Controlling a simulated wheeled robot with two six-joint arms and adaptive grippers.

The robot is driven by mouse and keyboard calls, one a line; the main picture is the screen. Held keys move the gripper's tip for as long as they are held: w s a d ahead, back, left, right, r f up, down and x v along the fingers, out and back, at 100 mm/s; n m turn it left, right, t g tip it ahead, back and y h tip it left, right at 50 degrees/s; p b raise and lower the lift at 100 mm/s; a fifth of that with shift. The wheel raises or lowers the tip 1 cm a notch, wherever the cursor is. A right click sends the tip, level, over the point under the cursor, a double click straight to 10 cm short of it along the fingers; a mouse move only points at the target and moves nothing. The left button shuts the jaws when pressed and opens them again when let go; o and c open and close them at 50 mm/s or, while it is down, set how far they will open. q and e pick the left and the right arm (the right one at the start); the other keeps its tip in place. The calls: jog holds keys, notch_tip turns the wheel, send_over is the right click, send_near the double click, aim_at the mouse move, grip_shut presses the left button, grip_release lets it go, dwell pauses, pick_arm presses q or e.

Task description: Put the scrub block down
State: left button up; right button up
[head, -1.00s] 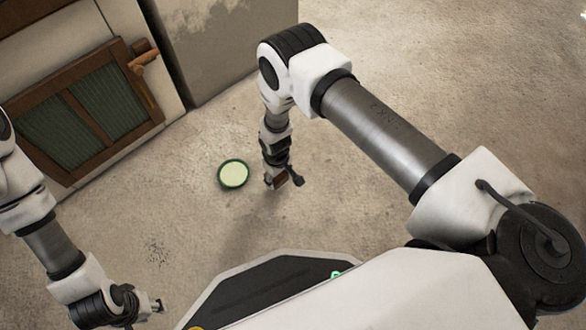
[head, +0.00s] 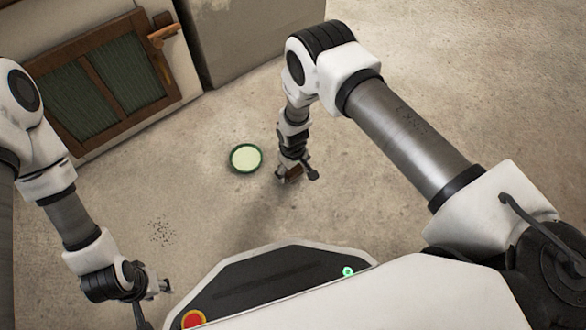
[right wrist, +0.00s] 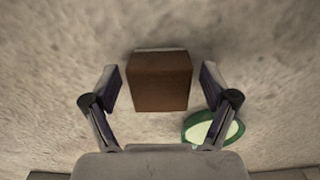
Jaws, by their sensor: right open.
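The scrub block is a brown block with a pale edge, between the fingers of my right gripper in the right wrist view (right wrist: 159,82). It also shows small and dark at the right fingertips in the head view (head: 293,172). My right gripper (right wrist: 160,88) is open, with a gap on each side of the block. It points down close to the floor (head: 380,220); I cannot tell for sure whether the block touches the floor. My left gripper (head: 164,287) is at the lower left, apart from the block, its fingers too small to read.
A round pale-green dish with a dark green rim (head: 246,158) lies on the floor just left of my right gripper. A cabinet with a wood-framed green door (head: 108,85) and a grey block-like unit (head: 240,40) stand at the upper left.

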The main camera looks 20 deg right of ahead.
aim_at(293, 169)
notch_tip(293, 169, up, 12)
jog(key=p, duration=0.7)
jog(key=shift+r+p, duration=0.15)
jog(key=shift+p, duration=0.2)
jog(key=s+d+r+m, duration=0.1)
jog(key=s+d+r, duration=0.1)
jog(key=s, duration=0.6)
jog(key=s+d+r+m, duration=0.2)
jog(key=s+d, duration=0.2)
jog(key=s, duration=0.5)
jog(key=s+d+r+m, duration=0.1)
jog(key=s+d, duration=0.2)
jog(key=s, duration=0.6)
jog(key=shift+d+r, duration=0.25)
jog(key=shift+r, duration=0.15)
jog(key=shift+r, duration=0.1)
